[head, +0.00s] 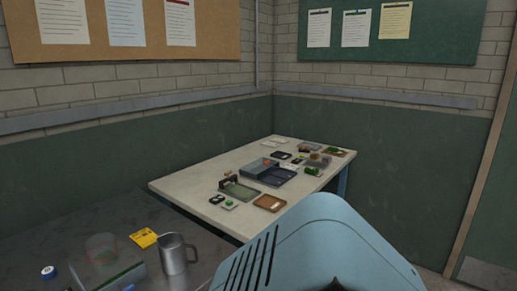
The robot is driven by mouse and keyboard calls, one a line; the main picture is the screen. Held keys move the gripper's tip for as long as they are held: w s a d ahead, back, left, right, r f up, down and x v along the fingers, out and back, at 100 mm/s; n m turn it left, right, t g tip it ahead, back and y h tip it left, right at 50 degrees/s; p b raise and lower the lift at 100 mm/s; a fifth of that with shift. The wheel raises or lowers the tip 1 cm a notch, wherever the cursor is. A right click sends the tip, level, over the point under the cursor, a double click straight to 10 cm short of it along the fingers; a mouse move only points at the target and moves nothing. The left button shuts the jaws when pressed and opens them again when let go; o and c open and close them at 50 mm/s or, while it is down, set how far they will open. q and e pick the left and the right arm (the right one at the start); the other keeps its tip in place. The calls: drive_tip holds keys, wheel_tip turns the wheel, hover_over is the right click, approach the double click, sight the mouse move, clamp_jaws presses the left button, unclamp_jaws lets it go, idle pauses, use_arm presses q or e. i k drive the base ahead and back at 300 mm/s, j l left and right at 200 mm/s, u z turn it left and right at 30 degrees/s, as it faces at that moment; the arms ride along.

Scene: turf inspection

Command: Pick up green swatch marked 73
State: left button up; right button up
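Several small items with green on them lie on the pale table (180,185) in the corner. A small white piece with a green spot (229,204) is near the table's front edge. A green item (312,171) lies near the right edge, and another green item (334,150) sits farther back. No number can be read on any of them, so I cannot tell which is the swatch marked 73. Neither of my grippers is in view.
A blue-grey device (258,168), a dark tray (279,177) and a brown tray (270,203) stand on the pale table. A dark bench (110,225) at front left holds a metal mug (174,254), a yellow packet (143,238) and a clear container (101,249).

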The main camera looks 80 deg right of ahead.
sight(331, 149)
drive_tip(key=z, duration=3.2)
drive_tip(key=i+z, duration=0.45)
drive_tip(key=i, duration=3.15)
